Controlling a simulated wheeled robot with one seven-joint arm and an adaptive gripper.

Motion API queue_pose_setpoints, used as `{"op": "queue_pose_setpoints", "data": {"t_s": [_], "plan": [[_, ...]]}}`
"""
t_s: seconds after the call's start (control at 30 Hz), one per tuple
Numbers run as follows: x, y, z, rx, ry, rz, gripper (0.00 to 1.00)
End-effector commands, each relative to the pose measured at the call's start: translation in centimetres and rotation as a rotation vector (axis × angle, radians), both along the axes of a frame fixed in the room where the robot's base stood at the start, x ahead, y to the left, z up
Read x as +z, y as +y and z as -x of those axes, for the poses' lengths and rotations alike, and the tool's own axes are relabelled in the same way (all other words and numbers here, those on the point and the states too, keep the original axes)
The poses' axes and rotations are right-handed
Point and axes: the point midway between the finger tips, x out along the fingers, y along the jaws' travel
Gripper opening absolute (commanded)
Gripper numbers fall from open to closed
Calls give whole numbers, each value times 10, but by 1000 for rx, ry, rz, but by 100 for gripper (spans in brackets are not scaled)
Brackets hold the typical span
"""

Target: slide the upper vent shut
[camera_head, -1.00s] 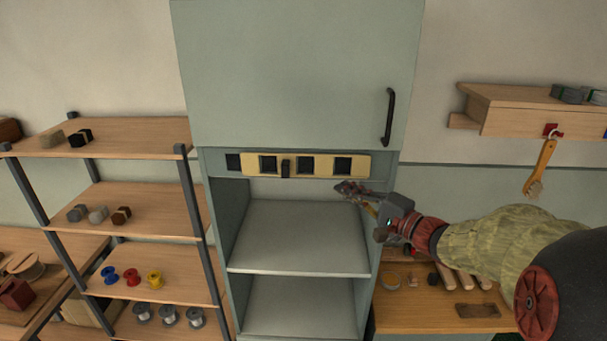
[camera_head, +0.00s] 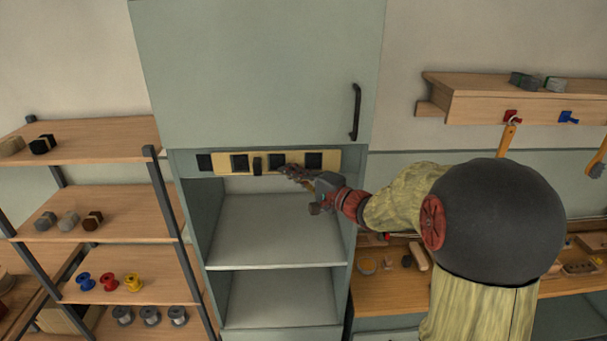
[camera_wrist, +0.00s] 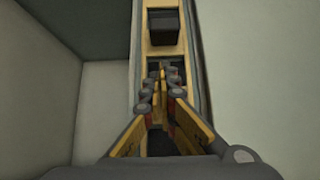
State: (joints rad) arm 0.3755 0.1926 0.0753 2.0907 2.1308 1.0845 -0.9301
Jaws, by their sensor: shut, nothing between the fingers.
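The upper vent is a pale yellow slide plate (camera_head: 296,161) with dark square windows, set in a strip below the cabinet's closed door. A dark square opening (camera_head: 204,162) shows left of the plate. A small dark knob (camera_head: 257,165) stands on the plate; it also shows at the top of the wrist view as a black block (camera_wrist: 164,28). My gripper (camera_head: 286,171) is shut and empty, just right of the knob and close to the plate's lower edge. In the wrist view its fingertips (camera_wrist: 163,74) lie over a dark window, apart from the knob. I cannot tell whether they touch the plate.
The cabinet door (camera_head: 260,70) with its black handle (camera_head: 356,112) is above the vent. An open compartment with a shelf (camera_head: 270,230) lies below. A shelf rack (camera_head: 100,220) with spools and blocks stands left. A workbench (camera_head: 395,292) is at right.

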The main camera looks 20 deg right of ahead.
Motion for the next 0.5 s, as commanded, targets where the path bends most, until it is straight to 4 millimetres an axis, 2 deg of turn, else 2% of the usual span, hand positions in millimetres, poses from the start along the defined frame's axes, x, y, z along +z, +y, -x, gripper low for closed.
{"op": "queue_pose_setpoints", "data": {"t_s": [0.03,0.2,0.5], "plan": [[3,11,-2,5,1,-2,0],[1,29,-8,2,1,0,0],[0,37,-11,0,0,1,0]]}}
